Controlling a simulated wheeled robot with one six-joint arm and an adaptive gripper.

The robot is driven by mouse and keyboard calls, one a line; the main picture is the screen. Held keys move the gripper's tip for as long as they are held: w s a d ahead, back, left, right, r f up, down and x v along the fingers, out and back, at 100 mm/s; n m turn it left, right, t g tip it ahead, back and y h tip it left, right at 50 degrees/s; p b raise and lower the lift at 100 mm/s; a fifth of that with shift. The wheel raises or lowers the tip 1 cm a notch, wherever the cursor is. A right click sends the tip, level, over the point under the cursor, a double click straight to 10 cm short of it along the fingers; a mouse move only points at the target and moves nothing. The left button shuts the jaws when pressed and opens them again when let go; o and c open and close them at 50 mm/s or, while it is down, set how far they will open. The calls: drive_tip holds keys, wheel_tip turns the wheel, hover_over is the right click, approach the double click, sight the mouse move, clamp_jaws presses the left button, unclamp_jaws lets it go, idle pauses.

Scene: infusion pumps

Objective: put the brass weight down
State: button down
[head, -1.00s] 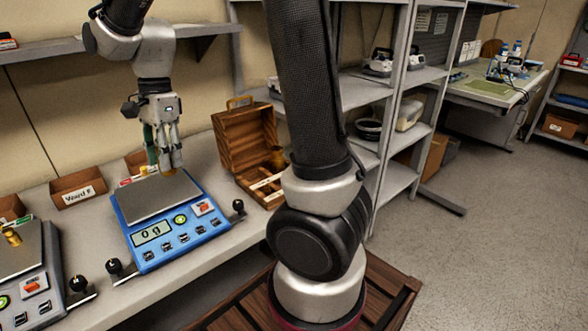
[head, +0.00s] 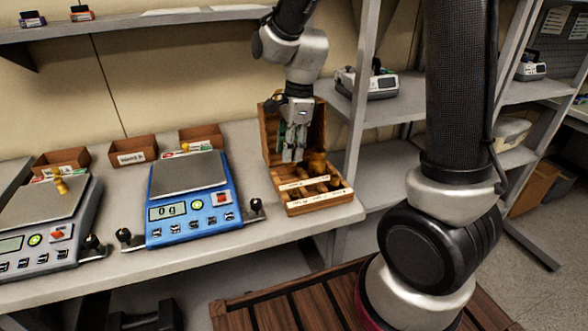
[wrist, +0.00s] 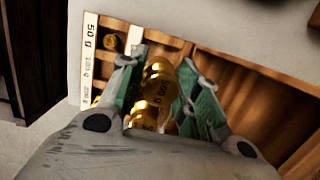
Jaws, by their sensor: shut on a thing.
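My gripper (head: 292,158) is over the open wooden weight case (head: 318,203), its fingers pointing down. In the wrist view the green-padded fingers (wrist: 164,72) are shut on a brass weight (wrist: 162,84) with "500" on its side. More brass (wrist: 143,114) shows below it between the fingers; I cannot tell whether it is a separate weight. A small brass weight (wrist: 112,41) sits in a slot beside the "50 g" label. In the head view some brass (head: 318,164) shows just right of my fingers. Whether the held weight touches the case floor is hidden.
The blue scale (head: 187,172) left of the case has an empty pan and reads 0 g. A grey scale (head: 42,200) at far left carries a brass weight (head: 61,186). The case lid (head: 268,130) stands open behind my gripper. Small brown bins (head: 133,150) line the wall.

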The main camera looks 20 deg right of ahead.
sight(290, 166)
drive_tip(key=shift+f, duration=2.75)
drive_tip(key=c, duration=1)
unclamp_jaws()
drive_tip(key=shift+f, duration=0.15)
drive_tip(key=shift+c, duration=0.2)
